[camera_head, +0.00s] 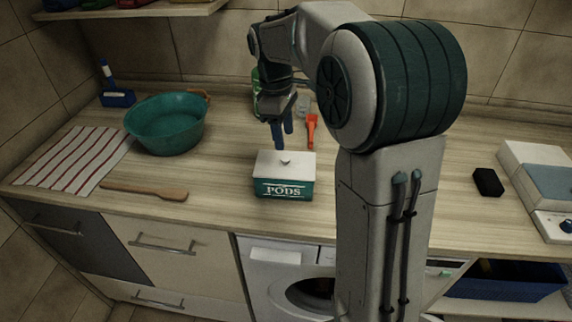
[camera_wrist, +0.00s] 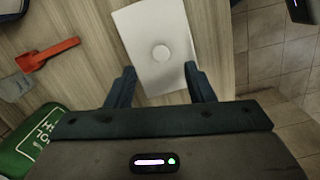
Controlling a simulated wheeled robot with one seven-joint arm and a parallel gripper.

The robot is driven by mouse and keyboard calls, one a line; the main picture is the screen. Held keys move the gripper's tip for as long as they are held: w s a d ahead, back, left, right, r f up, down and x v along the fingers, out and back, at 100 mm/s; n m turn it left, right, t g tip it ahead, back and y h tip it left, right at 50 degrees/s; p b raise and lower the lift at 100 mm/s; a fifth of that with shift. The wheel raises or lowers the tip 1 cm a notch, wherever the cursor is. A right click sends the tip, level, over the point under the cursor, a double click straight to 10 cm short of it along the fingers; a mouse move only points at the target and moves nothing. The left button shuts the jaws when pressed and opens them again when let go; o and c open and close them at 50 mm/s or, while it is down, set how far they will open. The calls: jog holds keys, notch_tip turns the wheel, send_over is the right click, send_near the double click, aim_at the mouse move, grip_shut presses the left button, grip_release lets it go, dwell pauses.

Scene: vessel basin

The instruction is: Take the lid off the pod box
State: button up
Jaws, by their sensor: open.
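The pod box (camera_head: 284,189) is a teal box with "PODS" on its front, standing upright on the wooden counter near the front edge. Its white lid (camera_head: 272,161) is on top, with a small round knob (camera_head: 285,161) in the middle. My gripper (camera_head: 283,139) is above and just behind the box, pointing down. In the wrist view the lid (camera_wrist: 146,29) and knob (camera_wrist: 161,53) lie ahead of my open fingers (camera_wrist: 160,75). Nothing is between the fingertips that I can see as held.
A teal basin (camera_head: 166,124), a striped towel (camera_head: 76,159) and a wooden spatula (camera_head: 145,190) are left. A black block (camera_head: 487,182) and a scale (camera_head: 545,190) are right. Counter beside the box is clear.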

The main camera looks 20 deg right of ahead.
aim_at(285, 158)
jog(key=shift+s+d+f+p, duration=0.1)
jog(key=shift+f+p, duration=0.1)
jog(key=shift+f, duration=1.5)
jog(key=shift+s+f+p, duration=0.1)
jog(key=shift+f+p, duration=0.05)
jog(key=shift+f, duration=1.55)
grip_shut()
